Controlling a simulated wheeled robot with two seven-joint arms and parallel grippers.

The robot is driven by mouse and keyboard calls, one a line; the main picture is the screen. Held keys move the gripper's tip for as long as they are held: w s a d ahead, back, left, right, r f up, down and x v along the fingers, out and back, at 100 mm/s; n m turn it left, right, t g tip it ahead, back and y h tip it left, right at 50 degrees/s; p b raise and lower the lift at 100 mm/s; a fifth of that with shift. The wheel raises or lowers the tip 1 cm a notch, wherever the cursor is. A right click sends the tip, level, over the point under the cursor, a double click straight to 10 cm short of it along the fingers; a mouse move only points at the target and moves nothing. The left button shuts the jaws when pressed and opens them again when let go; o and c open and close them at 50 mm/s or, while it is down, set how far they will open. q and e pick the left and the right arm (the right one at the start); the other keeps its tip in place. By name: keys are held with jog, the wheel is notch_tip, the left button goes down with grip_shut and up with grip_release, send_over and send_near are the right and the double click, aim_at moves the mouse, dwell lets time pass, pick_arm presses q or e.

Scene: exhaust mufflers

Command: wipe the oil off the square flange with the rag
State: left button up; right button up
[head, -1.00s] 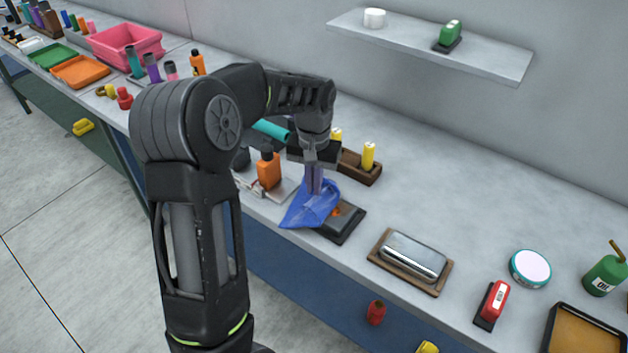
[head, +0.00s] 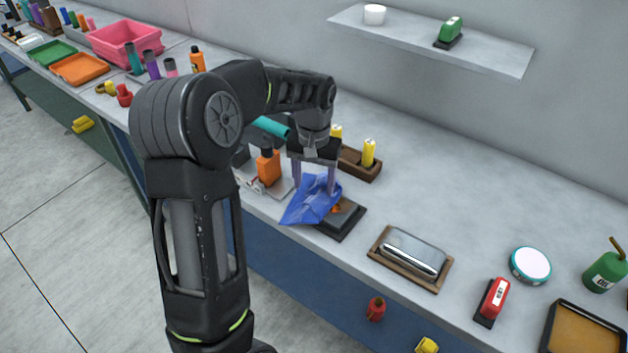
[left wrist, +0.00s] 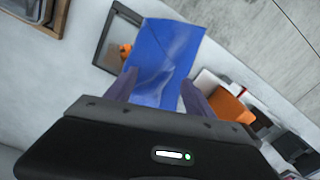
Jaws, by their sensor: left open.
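My right gripper is not in view.
A wooden holder with yellow cylinders (head: 359,165) is behind. A silver muffler part (head: 413,252) rests on a wooden tray to the right. The bench behind it is clear below the shelf (head: 430,45).

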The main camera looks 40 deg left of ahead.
pick_arm(q)
jog(key=shift+o, duration=0.8)
jog(key=shift+f+b, duration=0.75)
jog(key=shift+f, duration=0.25)
jog(key=shift+r, duration=0.1)
jog(key=shift+c, duration=1.2)
grip_shut()
